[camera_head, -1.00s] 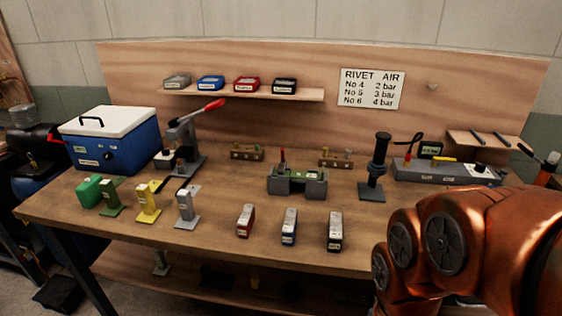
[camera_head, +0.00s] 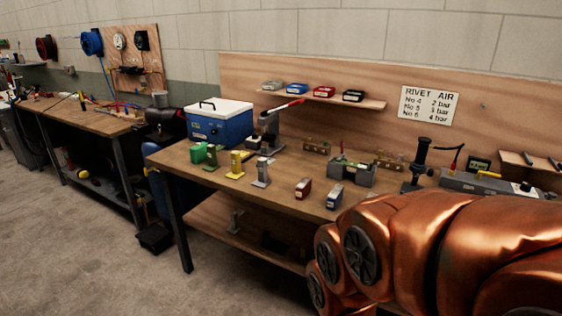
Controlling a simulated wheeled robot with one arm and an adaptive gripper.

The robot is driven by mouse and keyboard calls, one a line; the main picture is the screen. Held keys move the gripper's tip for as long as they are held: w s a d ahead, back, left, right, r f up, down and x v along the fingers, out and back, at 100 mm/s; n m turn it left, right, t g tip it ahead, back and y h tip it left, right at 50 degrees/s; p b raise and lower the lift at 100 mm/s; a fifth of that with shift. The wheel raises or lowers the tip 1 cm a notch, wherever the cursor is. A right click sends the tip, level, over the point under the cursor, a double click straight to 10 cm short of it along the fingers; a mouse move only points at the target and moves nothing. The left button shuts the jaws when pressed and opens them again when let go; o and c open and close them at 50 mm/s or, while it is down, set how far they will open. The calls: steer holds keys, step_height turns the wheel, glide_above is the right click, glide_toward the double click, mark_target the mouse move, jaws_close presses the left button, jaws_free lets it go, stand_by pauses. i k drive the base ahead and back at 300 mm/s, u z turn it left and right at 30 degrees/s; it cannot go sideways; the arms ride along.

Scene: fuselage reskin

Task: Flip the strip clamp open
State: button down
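A grey fixture (camera_head: 352,171) with a green strip on top and a small red upright handle stands in the middle of the wooden bench (camera_head: 215,188). It may be the strip clamp; whether it is open is too small to tell. A lever tool (camera_head: 272,130) with a long red-tipped handle stands left of it, behind the coloured stands. My copper arm fills the lower right and covers the bench's front right part. My gripper is out of the frame.
A blue box with a white lid (camera_head: 220,126) stands at the bench's left end. Green, yellow (camera_head: 236,165) and grey stands and small red (camera_head: 303,188) and blue blocks line the front. A second bench (camera_head: 95,122) is at left. The floor (camera_head: 75,240) in front is open.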

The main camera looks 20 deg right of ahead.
mark_target(338, 159)
steer(key=u, duration=0.45)
steer(key=k, duration=0.65)
steer(key=u, duration=0.55)
steer(key=i, duration=2.35)
steer(key=z, duration=1.55)
steer(key=i, duration=0.9)
steer(key=z, duration=0.9)
